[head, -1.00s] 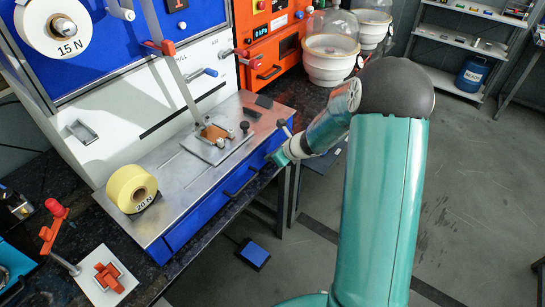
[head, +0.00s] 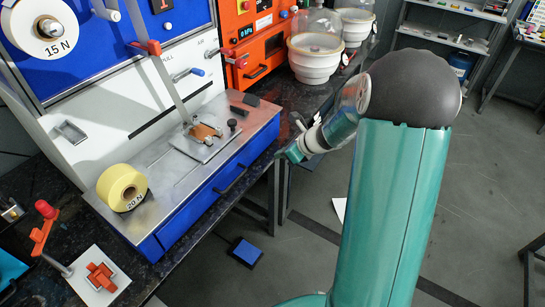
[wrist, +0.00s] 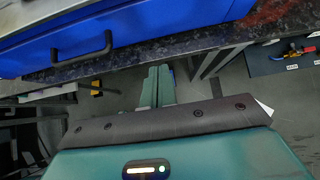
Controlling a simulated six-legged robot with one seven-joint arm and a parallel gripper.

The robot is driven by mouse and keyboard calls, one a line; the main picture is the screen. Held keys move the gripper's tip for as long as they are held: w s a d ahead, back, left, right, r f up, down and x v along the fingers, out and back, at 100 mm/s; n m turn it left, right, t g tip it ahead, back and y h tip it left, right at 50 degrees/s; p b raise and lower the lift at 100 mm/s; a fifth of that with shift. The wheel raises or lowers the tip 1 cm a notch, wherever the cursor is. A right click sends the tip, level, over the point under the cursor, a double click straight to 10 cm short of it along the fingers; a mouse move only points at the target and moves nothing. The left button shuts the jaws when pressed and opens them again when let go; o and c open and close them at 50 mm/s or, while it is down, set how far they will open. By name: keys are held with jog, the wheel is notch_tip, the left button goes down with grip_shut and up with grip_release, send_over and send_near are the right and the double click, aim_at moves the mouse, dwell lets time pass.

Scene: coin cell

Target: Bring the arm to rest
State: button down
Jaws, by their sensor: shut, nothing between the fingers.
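My teal arm is folded, with its dark elbow high at the right of the head view. My gripper (head: 284,154) hangs past the front edge of the bench, in the air to the right of the blue machine base (head: 225,185). It holds nothing. In the wrist view the slim green fingers of my gripper (wrist: 157,82) lie close together, above a dark floor. The blue drawer front with a black handle (wrist: 95,45) is at the upper left there, apart from the fingers.
The dark bench top (head: 277,128) runs beside the gripper. A blue pad (head: 246,252) lies on the floor. Open floor spreads at the right (head: 490,180).

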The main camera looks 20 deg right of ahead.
jog(key=s+a+r+n+g, duration=0.2)
jog(key=s+a+r+n, duration=0.8)
jog(key=s+r+n, duration=0.35)
jog(key=s+r+n+h, duration=0.2)
jog(key=s+r+n, duration=0.1)
jog(key=s+n, duration=0.4)
jog(key=s+r+n+h, duration=0.3)
jog(key=s+n, duration=0.4)
jog(key=n, duration=0.1)
jog(key=shift+a+r, duration=0.35)
